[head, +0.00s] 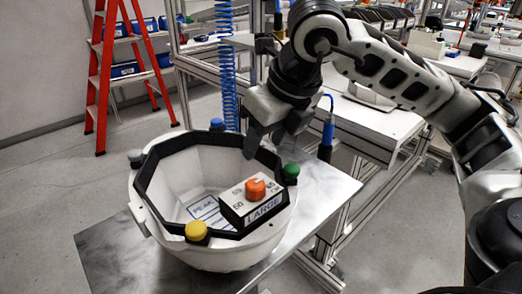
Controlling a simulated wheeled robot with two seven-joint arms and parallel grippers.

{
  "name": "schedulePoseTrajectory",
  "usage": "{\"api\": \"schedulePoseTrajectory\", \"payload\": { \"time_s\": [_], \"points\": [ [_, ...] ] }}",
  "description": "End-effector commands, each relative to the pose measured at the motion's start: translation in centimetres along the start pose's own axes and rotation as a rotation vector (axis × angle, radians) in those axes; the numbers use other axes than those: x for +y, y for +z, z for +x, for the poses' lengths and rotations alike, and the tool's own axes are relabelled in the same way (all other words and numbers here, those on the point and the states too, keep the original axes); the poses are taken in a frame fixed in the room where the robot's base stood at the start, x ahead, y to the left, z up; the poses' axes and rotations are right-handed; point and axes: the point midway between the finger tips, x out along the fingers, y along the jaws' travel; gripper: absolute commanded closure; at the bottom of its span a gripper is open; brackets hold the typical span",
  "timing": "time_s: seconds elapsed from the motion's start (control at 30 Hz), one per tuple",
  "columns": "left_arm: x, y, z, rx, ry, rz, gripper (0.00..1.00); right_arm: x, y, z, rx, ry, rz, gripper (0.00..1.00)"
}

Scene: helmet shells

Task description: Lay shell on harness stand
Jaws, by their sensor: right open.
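A white bowl-shaped shell (160,214) with its open side up and a black angular rim stands on a steel table. Blue, green, yellow and grey knobs sit around the rim. Inside are a PEAK label (207,211) and a white block (251,205) marked LARGE with an orange dial. I cannot tell which of these parts, if any, belong to the harness stand. My right gripper (271,138) is open, fingers down, at the shell's back right rim. Nothing shows between its fingers; contact with the rim is unclear. My left gripper is out of view.
The steel table top (107,252) is bare around the shell. A blue coiled hose (226,70) hangs behind it, beside a metal frame. A white bench (375,125) stands behind my right arm. A red ladder (105,75) with blue bins stands at the back left.

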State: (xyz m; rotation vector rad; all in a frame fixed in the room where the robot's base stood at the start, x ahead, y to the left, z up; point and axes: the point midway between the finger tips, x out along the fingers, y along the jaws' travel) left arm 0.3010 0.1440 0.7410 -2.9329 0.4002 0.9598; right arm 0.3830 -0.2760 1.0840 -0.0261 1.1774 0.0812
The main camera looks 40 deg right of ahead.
Motion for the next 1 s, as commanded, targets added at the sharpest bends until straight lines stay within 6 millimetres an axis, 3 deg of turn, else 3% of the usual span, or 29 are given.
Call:
{"api": "schedulePoseTrajectory", "payload": {
  "time_s": [0.2, 0.4, 1.0],
  "points": [
    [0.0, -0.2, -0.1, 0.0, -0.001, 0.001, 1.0, 0.1, 0.1, -4.9, -0.005, 0.001, -0.002, 0.51],
    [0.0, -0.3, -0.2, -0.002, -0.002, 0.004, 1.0, 0.1, 0.1, -7.4, -0.002, 0.001, -0.002, 0.51],
    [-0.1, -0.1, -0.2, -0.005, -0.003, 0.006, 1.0, 0.0, 0.0, -7.9, 0.001, 0.0, -0.001, 0.51]
  ]
}}
